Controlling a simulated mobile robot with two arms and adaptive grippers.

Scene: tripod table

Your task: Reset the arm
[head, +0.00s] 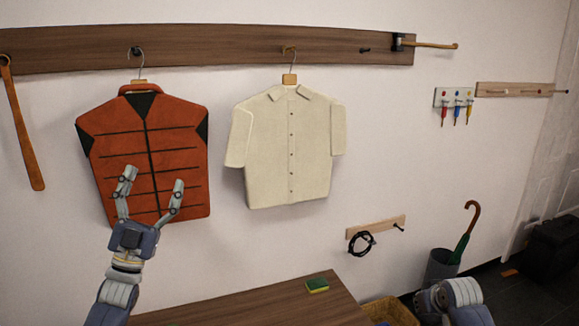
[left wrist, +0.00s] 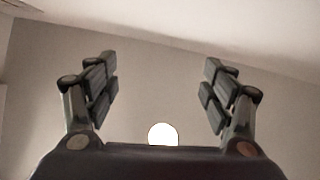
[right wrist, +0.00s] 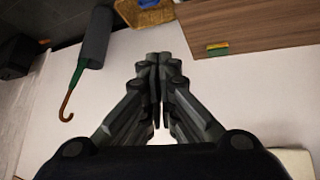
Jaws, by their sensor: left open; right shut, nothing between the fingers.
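My left gripper (head: 150,190) is raised in front of the red vest in the head view, fingers pointing up. It is open and empty, and in the left wrist view its two fingers (left wrist: 160,85) stand wide apart before a bare wall and ceiling. My right arm (head: 450,300) shows only in part at the bottom right of the head view; its fingers are not seen there. In the right wrist view the right gripper's fingers (right wrist: 158,65) meet, shut with nothing between them.
A red vest (head: 180,140) and a cream shirt (head: 265,150) hang from a wooden wall rail (head: 220,45). A green-yellow sponge (head: 317,285) lies on a wooden table (head: 250,308). A basket (head: 390,312) and a grey bin (head: 440,266) with an umbrella (head: 466,235) stand right of it.

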